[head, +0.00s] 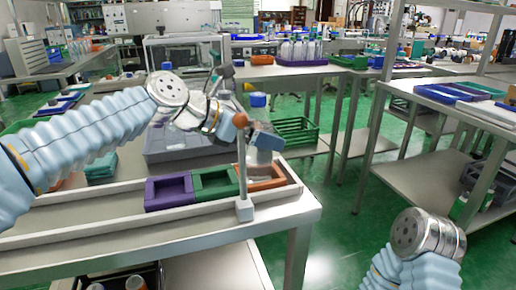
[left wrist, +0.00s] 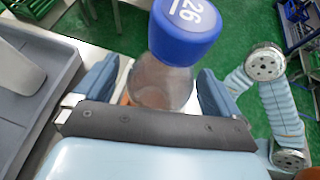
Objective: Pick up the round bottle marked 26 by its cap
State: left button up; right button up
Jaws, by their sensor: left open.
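The round bottle (left wrist: 161,80) is clear, with a blue cap (left wrist: 186,30) marked 26 in white. In the left wrist view it stands between my left gripper's two blue fingers, with the cap beyond the fingers and a visible gap on each side. My left gripper (left wrist: 155,92) is open and empty. In the head view the gripper (head: 265,136) hides the bottle's middle. Its clear body (head: 263,160) shows below, over the orange holder (head: 272,183), and a blue cap, seemingly its own, shows above. My right arm is at the lower right; its gripper is not visible.
Purple (head: 168,192) and green (head: 215,181) holders stand left of the orange one in a white-edged tray. A thin post (head: 242,185) stands in front. A grey bin (head: 185,142) is behind. Shelves stand to the right.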

pick_arm(q)
jog(key=shift+c, duration=0.5)
jog(key=c, duration=1.4)
